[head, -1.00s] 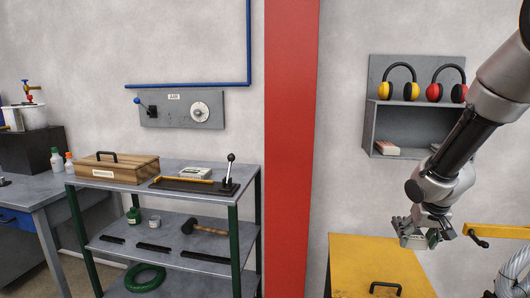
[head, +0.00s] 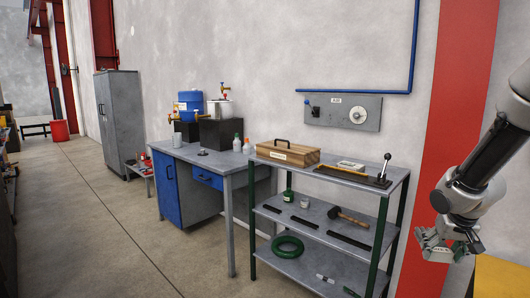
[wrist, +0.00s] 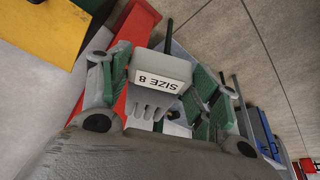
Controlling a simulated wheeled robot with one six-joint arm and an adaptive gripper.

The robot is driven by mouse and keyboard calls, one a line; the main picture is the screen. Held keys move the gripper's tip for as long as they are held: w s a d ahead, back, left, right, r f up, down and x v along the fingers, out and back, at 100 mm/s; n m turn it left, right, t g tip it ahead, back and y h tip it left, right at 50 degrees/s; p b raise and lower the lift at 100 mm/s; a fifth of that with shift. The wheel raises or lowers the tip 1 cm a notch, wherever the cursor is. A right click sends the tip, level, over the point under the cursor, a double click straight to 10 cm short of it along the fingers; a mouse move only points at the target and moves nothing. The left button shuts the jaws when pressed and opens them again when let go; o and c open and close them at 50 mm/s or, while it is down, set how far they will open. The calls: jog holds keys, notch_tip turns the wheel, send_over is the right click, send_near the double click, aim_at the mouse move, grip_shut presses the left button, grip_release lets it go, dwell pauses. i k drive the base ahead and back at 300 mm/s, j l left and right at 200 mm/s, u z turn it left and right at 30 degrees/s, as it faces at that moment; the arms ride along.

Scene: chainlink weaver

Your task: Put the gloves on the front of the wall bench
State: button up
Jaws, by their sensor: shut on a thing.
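My gripper (head: 447,246) is at the right of the head view, in front of the red wall column. It is shut on the gloves (wrist: 152,103), which are grey with a white "SIZE 8" label; the wrist view shows them between my green-padded fingers. In the head view the gloves are small and hard to tell from my fingers. The wall bench (head: 222,163) stands against the wall left of centre, well away from my gripper. It has a grey top, a blue door and a blue drawer. The front part of its top looks mostly clear.
A green-legged shelf cart (head: 362,181) with a wooden box (head: 288,153) and tools stands between my gripper and the bench. Dark blocks bearing a blue container (head: 190,104) and a pot (head: 221,109), plus bottles, fill the bench's rear. Open floor lies in front at left.

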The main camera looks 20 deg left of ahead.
aim_at(213, 158)
jog(key=i+j+u, duration=0.2)
jog(key=u, duration=0.25)
jog(key=i+j+u, duration=0.1)
jog(key=u, duration=0.4)
jog(key=i+u, duration=0.3)
jog(key=u, duration=0.15)
jog(key=i+l, duration=0.15)
jog(key=i, duration=0.65)
jog(key=i+l, duration=0.1)
jog(key=i, duration=0.7)
jog(key=i+l, duration=0.15)
jog(key=i, duration=0.65)
jog(key=i+l, duration=0.15)
jog(key=i, duration=0.65)
